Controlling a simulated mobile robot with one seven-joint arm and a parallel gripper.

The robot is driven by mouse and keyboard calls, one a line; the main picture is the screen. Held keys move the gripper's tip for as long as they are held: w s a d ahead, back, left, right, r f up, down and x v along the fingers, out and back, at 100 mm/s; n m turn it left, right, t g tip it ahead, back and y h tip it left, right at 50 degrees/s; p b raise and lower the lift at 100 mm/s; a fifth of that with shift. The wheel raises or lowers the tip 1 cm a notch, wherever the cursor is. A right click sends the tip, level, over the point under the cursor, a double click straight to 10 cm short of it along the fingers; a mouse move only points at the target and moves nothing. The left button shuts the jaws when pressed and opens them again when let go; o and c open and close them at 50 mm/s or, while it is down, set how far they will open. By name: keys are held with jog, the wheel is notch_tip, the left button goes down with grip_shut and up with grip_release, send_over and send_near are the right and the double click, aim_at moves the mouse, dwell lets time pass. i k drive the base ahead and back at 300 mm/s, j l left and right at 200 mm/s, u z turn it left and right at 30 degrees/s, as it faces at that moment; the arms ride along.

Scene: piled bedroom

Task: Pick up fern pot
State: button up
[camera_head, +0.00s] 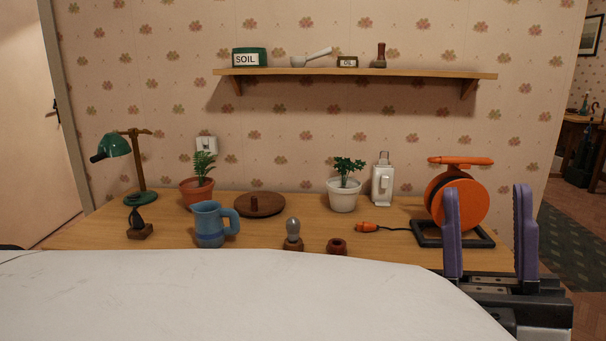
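The fern pot (197,192) is a terracotta pot with a green feathery fern, upright at the back left of the wooden table. It stands behind the blue mug (210,225) and left of a round brown wooden disc with a knob (259,205). A second plant, with broader leaves in a white pot (343,196), stands farther right. My gripper (487,190) is at the lower right, its two purple fingers upright and wide apart. It is open with nothing held, far to the right of the fern pot, and its fingers overlap the orange reel in the picture.
A green lamp (114,146) stands left of the fern pot, with a small dark-topped object (138,226) in front. A bulb (293,231), a white bottle (382,182) and an orange cable reel (458,203) occupy the table's middle and right. A wall shelf (354,72) hangs above.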

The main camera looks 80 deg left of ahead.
aim_at(195, 189)
jog(key=u, duration=3.2)
jog(key=i+j+z, duration=0.2)
jog(key=j, duration=0.15)
jog(key=j+z, duration=0.2)
jog(key=j, duration=0.15)
jog(key=i+j+z, duration=0.2)
jog(key=j, duration=0.2)
jog(key=i+j+z, duration=0.45)
jog(key=j, duration=0.35)
jog(key=i, duration=0.45)
